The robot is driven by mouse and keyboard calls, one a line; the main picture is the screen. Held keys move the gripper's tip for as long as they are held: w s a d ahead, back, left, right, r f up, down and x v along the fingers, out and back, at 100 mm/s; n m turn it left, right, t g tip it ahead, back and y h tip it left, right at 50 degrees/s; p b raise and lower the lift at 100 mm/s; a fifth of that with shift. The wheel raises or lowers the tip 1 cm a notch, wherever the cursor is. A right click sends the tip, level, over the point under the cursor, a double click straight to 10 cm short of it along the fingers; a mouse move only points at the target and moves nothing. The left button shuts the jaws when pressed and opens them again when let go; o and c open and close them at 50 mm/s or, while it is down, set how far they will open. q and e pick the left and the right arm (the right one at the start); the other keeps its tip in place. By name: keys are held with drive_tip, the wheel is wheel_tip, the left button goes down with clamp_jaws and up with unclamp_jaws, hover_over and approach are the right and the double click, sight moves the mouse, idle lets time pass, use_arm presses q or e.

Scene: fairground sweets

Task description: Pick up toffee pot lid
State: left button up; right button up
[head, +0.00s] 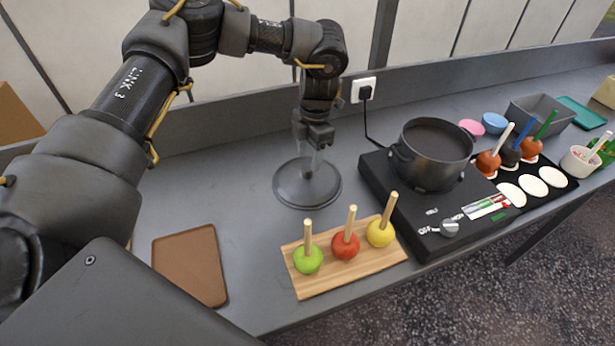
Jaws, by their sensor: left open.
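The toffee pot lid (292,190) is a dark grey round disc lying flat on the grey counter, left of the hot plate. The toffee pot (428,172) stands uncovered on the black hot plate (380,180). My left gripper (315,160) points down over the far middle of the lid, with its fingers open. My right gripper is not in view.
A wooden board (345,273) with green, red and yellow apples on sticks lies in front of the lid. A brown tray (190,265) lies to the left. A black cable runs from the wall socket (363,90) behind the pot. Coated apples and bowls stand at the right.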

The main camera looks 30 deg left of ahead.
sight(308, 167)
use_arm(q)
drive_tip(key=shift+f+p, duration=0.45)
drive_tip(key=shift+f, duration=0.05)
drive_tip(key=f, duration=0.2)
drive_tip(key=f+p, duration=0.1)
drive_tip(key=f, duration=0.1)
drive_tip(key=shift+w+a+f, duration=0.1)
drive_tip(key=shift+a, duration=0.15)
drive_tip(key=c, duration=1.1)
drive_tip(key=shift+c, duration=0.2)
